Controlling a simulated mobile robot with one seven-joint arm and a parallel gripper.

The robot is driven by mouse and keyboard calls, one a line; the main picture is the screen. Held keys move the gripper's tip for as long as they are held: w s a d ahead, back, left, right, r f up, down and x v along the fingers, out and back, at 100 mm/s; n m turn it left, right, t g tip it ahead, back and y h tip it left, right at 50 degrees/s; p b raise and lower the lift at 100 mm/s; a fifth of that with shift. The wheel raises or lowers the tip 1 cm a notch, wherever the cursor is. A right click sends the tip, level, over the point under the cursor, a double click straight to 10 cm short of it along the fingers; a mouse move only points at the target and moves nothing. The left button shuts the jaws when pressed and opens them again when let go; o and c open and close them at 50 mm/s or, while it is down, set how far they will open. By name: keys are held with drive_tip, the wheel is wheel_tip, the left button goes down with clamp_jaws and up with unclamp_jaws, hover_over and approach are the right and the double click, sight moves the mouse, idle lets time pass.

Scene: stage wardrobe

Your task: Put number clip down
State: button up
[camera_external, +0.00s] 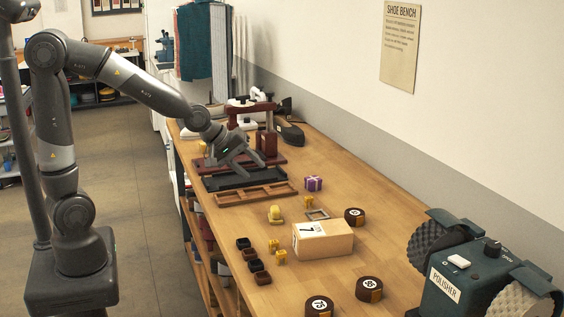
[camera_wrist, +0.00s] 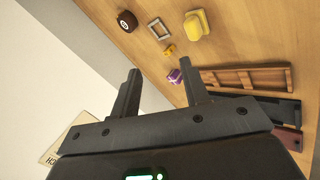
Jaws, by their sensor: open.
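My gripper (camera_external: 253,168) is open and hangs over the far half of the bench, by the dark tray. In the wrist view its fingers (camera_wrist: 160,78) are apart with nothing between them. A small yellow clip (camera_external: 308,202) lies on the bench top near the purple box, and also shows in the wrist view (camera_wrist: 169,51). Two more yellow clips (camera_external: 273,246) (camera_external: 281,257) lie nearer the front edge, and another yellow piece (camera_external: 203,147) is by the far maroon stand. I cannot read any number on them. None touches my gripper.
The bench (camera_external: 385,237) holds a purple box (camera_external: 314,184), a wooden tray (camera_external: 256,193), a dark tray (camera_external: 225,183), a grey frame (camera_external: 317,215), a yellow lump (camera_external: 275,214), a labelled box (camera_external: 323,241), round tins (camera_external: 369,289) and a polisher (camera_external: 455,283). Bare wood lies right of the purple box.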

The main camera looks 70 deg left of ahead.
drive_tip(key=w+f+n+t, duration=0.2)
drive_tip(key=w+f+n, duration=0.4)
drive_tip(key=w+n, duration=0.5)
drive_tip(key=n+t, duration=0.3)
drive_tip(key=n, duration=0.9)
hover_over(306, 198)
drive_tip(key=shift+y, duration=0.4)
wheel_tip(306, 198, down, 4)
drive_tip(key=shift+s+f, duration=0.1)
drive_tip(key=shift+f, duration=0.2)
wheel_tip(306, 198, down, 4)
drive_tip(key=shift+r, duration=0.25)
wheel_tip(306, 198, down, 4)
drive_tip(key=shift+r, duration=0.15)
drive_tip(key=shift+w, duration=0.85)
drive_tip(key=shift+w+f, duration=0.35)
drive_tip(key=shift+w, duration=0.25)
